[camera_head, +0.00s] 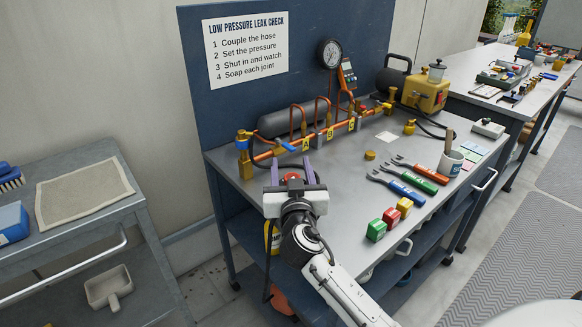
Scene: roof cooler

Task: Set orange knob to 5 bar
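My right gripper (291,168) points away over the near left part of the workbench, its two purple fingers spread apart. A small red-orange part (291,177), probably the orange knob, shows between the fingers, partly hidden by the gripper. I see no finger clearly touching it. Its setting and any scale are too small to read. A round pressure gauge (330,54) with a white dial stands behind the copper pipe manifold (318,136); its reading is not legible. My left gripper is out of view.
Brass fittings (244,148) stand at the manifold's left end, close beyond my gripper. Wrenches (412,175) and coloured blocks (390,218) lie to the right on the bench (345,190). A yellow pump (425,92) stands at the back right. A grey cart (125,215) is at left.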

